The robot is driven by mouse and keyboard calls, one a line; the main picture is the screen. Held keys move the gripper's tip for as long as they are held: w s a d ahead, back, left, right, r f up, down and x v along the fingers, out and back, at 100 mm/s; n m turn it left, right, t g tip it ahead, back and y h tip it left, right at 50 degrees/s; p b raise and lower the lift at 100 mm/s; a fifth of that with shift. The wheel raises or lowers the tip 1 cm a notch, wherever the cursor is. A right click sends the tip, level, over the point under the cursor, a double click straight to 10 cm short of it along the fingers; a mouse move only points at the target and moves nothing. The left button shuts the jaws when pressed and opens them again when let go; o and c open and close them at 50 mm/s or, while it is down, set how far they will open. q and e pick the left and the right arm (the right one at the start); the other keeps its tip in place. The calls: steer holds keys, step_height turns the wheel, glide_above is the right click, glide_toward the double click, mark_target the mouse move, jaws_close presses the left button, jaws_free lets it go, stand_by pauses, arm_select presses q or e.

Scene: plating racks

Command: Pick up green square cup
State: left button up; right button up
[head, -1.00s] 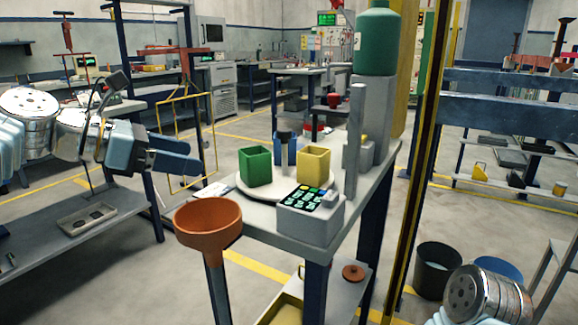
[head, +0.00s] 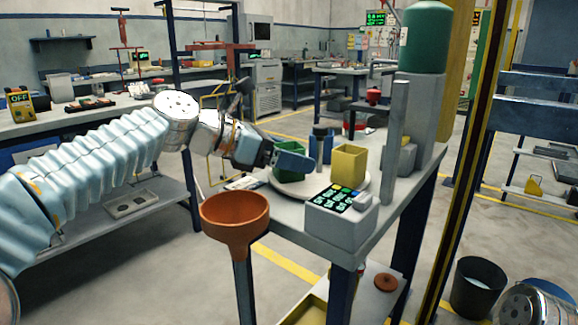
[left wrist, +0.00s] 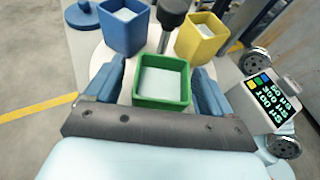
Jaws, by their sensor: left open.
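The green square cup (head: 290,174) stands on a round white plate (head: 352,192) on the grey table, partly hidden by my left gripper in the head view. In the left wrist view the green cup (left wrist: 162,92) lies between the two blue fingers, its pale inside showing. My left gripper (left wrist: 161,85) is open, with one finger on each side of the cup; I cannot tell whether they touch it. In the head view the left gripper (head: 287,160) reaches in from the left at the cup. My right gripper is not in view.
A yellow square cup (head: 348,165) and a blue cup (head: 321,145) stand close behind the green one, around a dark-topped post. A grey control box (head: 341,222) is at the front. An orange funnel (head: 235,215) sits at the table's left corner.

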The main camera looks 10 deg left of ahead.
arm_select(q)
steer(key=shift+x, duration=0.85)
steer(key=c, duration=1.1)
steer(key=shift+r, duration=0.1)
steer(key=shift+r, duration=0.25)
steer(key=r+p, duration=0.1)
steer(key=r, duration=0.2)
steer(key=shift+s+r+p, duration=0.3)
steer(key=shift+s+p, duration=0.05)
steer(key=shift+s, duration=0.05)
steer(key=s+r, duration=0.3)
steer(key=s, duration=0.1)
steer(key=s+d+r+p, duration=0.1)
steer(key=s+r, duration=0.2)
steer(key=s, duration=0.2)
steer(key=s+d+r, duration=0.1)
steer(key=s+r, duration=0.1)
steer(key=s, duration=0.2)
steer(key=shift+s+r+p, duration=0.15)
steer(key=shift+r+p, duration=0.15)
steer(key=shift+r, duration=0.1)
